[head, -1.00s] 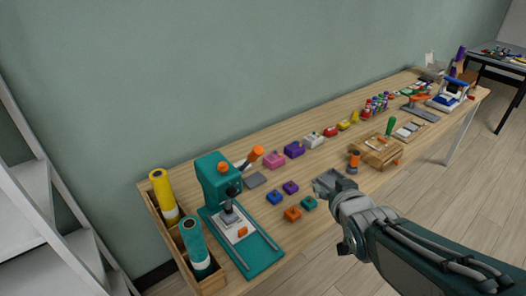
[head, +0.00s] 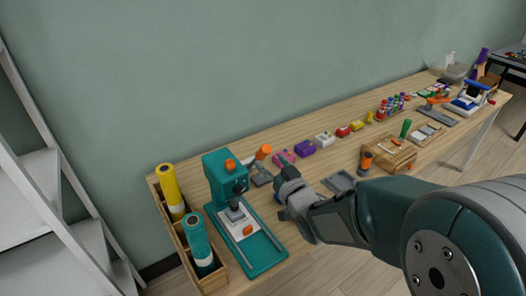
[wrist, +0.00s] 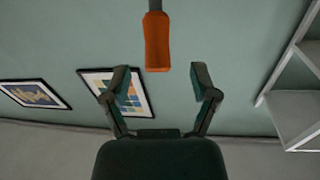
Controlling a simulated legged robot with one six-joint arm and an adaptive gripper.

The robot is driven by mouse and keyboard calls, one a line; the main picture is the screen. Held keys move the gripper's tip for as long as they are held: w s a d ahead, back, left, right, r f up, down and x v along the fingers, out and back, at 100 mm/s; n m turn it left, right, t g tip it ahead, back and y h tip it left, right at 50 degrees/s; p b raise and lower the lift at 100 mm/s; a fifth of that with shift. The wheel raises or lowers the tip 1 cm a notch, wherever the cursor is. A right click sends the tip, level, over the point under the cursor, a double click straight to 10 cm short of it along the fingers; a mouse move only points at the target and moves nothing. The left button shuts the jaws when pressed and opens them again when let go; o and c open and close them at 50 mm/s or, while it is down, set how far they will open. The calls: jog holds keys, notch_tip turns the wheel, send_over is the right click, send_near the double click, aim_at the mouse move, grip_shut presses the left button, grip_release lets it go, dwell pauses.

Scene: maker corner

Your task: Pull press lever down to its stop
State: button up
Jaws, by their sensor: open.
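The teal arbor press (head: 221,172) stands at the left end of the bench. Its lever, with an orange grip (head: 263,152), sticks out up and to the right of the press head. In the wrist view the orange grip (wrist: 157,42) hangs from a grey rod at the top, in line with the gap between my fingers. My gripper (head: 283,186) is open and empty, to the right of the press and below the grip in the picture. In the wrist view the fingers (wrist: 160,82) are spread and apart from the grip. My gripper hides part of the small blocks behind it.
A wooden holder with a yellow roll (head: 170,187) and a teal roll (head: 197,240) stands left of the press. White shelves (head: 62,215) stand far left.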

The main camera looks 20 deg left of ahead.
aim_at(264, 152)
jog(key=shift+x, duration=2.4)
jog(key=shift+w, duration=0.1)
jog(key=shift+c, duration=0.3)
jog(key=shift+d, duration=0.1)
grip_shut()
